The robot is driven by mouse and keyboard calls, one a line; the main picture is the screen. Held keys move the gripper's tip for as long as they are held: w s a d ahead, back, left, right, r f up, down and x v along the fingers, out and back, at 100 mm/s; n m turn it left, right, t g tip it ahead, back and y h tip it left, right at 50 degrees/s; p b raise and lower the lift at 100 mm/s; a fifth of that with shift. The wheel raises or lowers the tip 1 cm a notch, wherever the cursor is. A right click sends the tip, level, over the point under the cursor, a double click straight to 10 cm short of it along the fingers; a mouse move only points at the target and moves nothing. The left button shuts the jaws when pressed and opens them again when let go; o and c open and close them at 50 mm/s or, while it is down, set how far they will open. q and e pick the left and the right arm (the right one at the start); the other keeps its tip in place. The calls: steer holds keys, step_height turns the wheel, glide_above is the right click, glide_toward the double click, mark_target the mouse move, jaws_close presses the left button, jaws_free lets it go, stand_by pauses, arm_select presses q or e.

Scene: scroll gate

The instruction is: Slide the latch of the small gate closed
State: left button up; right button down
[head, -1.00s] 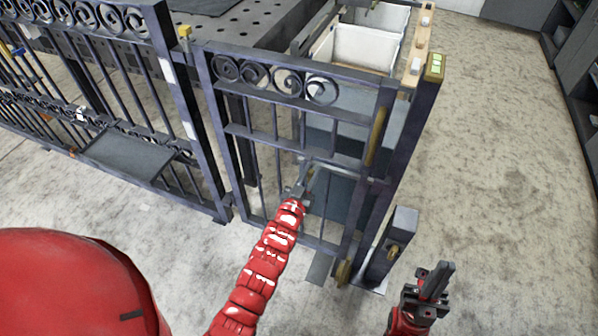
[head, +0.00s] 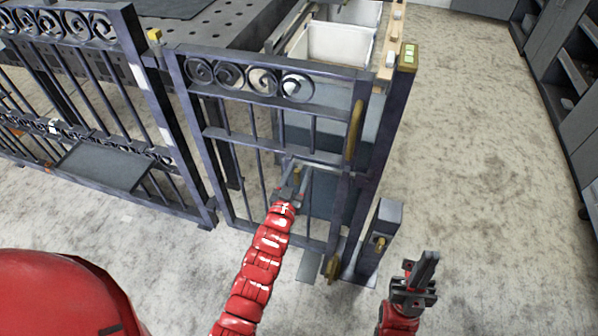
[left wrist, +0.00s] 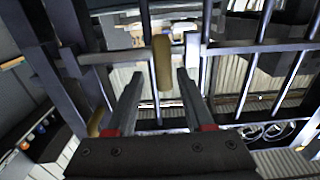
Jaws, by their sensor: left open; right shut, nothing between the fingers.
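The small gate (head: 285,100) is a dark metal frame with scrolls along its top. It stands beside a tall right post (head: 389,140). A pale horizontal latch bar (head: 325,167) crosses its middle. My left gripper (head: 294,172) is open at the bar's left part. In the left wrist view, a brass latch knob (left wrist: 162,62) stands between the two spread fingers, with visible space on both sides. The latch bar (left wrist: 115,57) runs behind it. Whether the bar's end enters the post cannot be told. My right gripper (head: 427,262) is shut and empty, right of the gate.
A long brass handle (head: 354,128) is on the gate's right upright. A short grey post (head: 381,240) stands in front, between the gate and my right gripper. A scrolled fence (head: 75,75) adjoins at left. White bins (head: 340,45) stand behind. Floor at right is clear.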

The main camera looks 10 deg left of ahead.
arm_select(q)
steer(key=s+a, duration=0.1)
steer(key=s, duration=1.6)
steer(key=shift+a+b, duration=0.35)
steer(key=shift+a, duration=0.05)
